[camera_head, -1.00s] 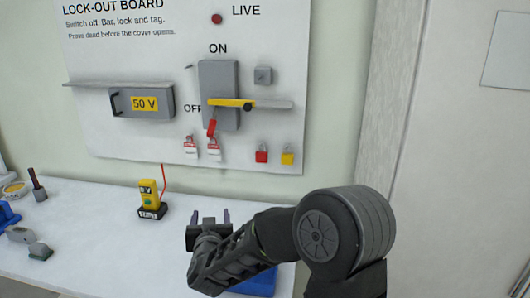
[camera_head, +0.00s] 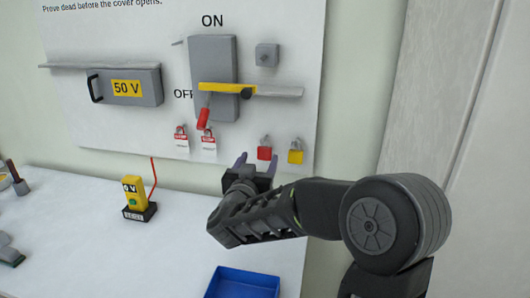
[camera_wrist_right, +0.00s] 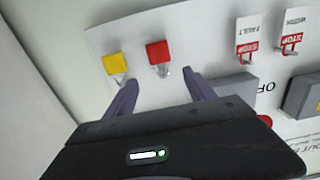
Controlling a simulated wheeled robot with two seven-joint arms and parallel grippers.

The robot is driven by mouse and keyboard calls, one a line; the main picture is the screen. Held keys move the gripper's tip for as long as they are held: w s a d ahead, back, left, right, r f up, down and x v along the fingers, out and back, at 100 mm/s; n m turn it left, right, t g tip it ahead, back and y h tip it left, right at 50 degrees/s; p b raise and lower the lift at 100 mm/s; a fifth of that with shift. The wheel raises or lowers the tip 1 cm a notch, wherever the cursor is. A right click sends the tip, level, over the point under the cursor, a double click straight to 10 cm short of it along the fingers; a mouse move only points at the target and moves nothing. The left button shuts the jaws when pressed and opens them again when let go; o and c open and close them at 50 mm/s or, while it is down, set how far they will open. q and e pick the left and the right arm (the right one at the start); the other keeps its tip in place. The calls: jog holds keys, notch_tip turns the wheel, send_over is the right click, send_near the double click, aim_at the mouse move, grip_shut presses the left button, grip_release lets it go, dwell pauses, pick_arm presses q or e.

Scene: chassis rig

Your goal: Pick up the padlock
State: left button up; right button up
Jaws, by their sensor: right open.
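A red padlock (camera_head: 264,153) and a yellow padlock (camera_head: 296,157) hang side by side at the lower right of the board. My right gripper (camera_head: 255,162) is open and empty, just in front of and below the red padlock. In the right wrist view, turned over, the red padlock (camera_wrist_right: 157,52) shows beyond the gap between the fingers (camera_wrist_right: 160,78), apart from them. The yellow padlock (camera_wrist_right: 115,64) shows beyond the left finger's tip there. My left gripper is not in view.
The board (camera_head: 120,25) carries a switch with a yellow handle (camera_head: 222,88), a red hanging piece (camera_head: 204,118), two STOP tags (camera_head: 181,138) and a 50 V cover (camera_head: 130,88). A yellow meter (camera_head: 135,193) stands on the white bench (camera_head: 75,235). A blue tray (camera_head: 242,284) lies at the front.

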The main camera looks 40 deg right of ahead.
aim_at(263, 148)
jog(key=shift+x, duration=1.15)
jog(key=shift+w+d+p, duration=0.4)
jog(key=p+x, duration=0.1)
jog(key=x, duration=0.3)
jog(key=shift+w, duration=0.1)
grip_shut()
